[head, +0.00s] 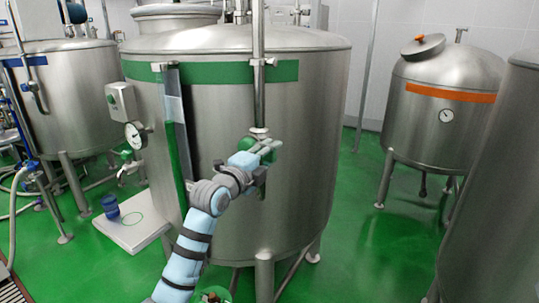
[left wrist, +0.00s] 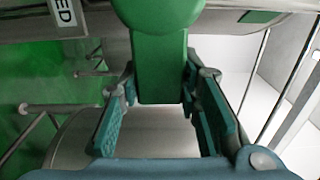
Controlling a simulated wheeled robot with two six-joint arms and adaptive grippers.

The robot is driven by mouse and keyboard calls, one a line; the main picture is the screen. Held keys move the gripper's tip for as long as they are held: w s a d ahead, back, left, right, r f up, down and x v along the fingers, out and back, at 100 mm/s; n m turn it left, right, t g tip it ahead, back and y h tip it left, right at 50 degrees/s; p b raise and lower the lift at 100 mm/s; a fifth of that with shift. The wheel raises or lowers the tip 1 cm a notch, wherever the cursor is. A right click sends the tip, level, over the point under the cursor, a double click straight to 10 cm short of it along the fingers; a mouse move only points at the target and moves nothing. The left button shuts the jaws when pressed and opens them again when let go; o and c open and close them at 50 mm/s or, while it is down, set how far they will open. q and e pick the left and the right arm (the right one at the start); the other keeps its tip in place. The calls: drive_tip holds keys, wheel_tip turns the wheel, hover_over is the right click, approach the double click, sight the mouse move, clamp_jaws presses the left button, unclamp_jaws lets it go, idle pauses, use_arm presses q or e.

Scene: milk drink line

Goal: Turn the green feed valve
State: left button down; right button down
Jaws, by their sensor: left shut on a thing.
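The green feed valve (head: 246,143) sits on the vertical pipe in front of the large steel tank with the green band. It is partly hidden behind my left gripper (head: 262,157). In the left wrist view the valve's green lever (left wrist: 160,70) runs between the two fingers of my left gripper (left wrist: 160,100), with a round green hub above it. The gripper is shut on the lever near the fingertips. A white label (left wrist: 63,16) ending in "ED" shows at the upper left there. My right gripper is not in view.
The tank (head: 300,140) stands close behind the valve, with the vertical pipe (head: 258,90) above it. A gauge (head: 135,135) and a small tap are on its left. A blue cup (head: 110,207) stands on a pale platform (head: 135,232). An orange-banded tank (head: 440,115) stands at right.

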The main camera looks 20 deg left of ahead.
use_arm(q)
drive_tip(key=c, duration=1.4)
unclamp_jaws()
drive_tip(key=shift+f, duration=0.3)
drive_tip(key=shift+o, duration=1.2)
drive_tip(key=shift+r, duration=0.15)
drive_tip(key=s+a, duration=0.1)
drive_tip(key=s, duration=1.1)
drive_tip(key=shift+a, duration=0.15)
